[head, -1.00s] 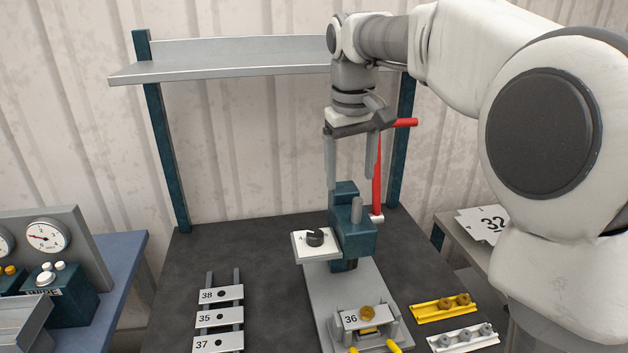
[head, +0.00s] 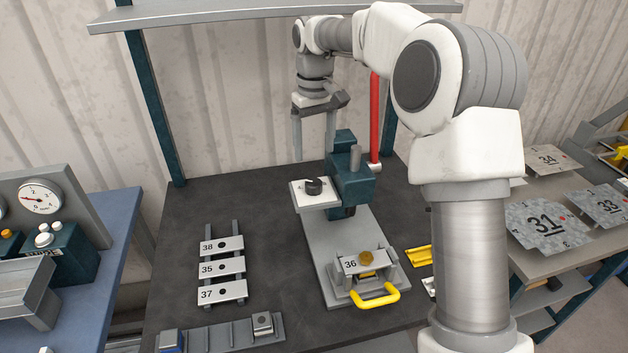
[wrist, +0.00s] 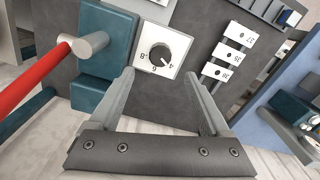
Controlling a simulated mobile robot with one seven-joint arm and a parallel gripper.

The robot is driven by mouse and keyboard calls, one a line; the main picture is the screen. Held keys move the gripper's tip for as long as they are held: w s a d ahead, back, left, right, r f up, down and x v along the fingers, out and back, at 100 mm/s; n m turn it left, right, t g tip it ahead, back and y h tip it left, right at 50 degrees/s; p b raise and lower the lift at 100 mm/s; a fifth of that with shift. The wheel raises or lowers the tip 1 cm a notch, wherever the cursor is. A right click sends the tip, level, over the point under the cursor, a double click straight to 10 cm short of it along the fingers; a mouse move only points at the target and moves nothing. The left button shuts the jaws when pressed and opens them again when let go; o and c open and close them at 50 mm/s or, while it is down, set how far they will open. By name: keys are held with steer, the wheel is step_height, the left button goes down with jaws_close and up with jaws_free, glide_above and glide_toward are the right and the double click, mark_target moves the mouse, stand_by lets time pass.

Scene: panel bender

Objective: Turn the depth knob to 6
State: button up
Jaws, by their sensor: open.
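The depth knob (head: 314,186) is a black round dial on a white plate (head: 312,203) fixed to the dark teal bender (head: 354,184). In the wrist view the knob (wrist: 157,48) shows between my fingers and beyond their tips, with the numerals 4, 6 and 8 along the plate's near edge. Its light pointer line is on the side toward the 4; the exact setting is too small to tell. My gripper (head: 313,146) is open and empty, pointing down above the knob, apart from it. In the wrist view my gripper (wrist: 160,72) spans the plate's width.
A red lever (head: 375,118) rises just right of the bender. Plate 36 (head: 362,262) sits in a fixture with a yellow handle (head: 377,297) in front. Plates 38, 35 and 37 (head: 222,268) lie on rails at left. The shelf (head: 240,15) is above.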

mark_target(314, 182)
step_height(314, 182, down, 10)
steer(key=shift+r, duration=0.25)
jaws_close()
stand_by(0.4)
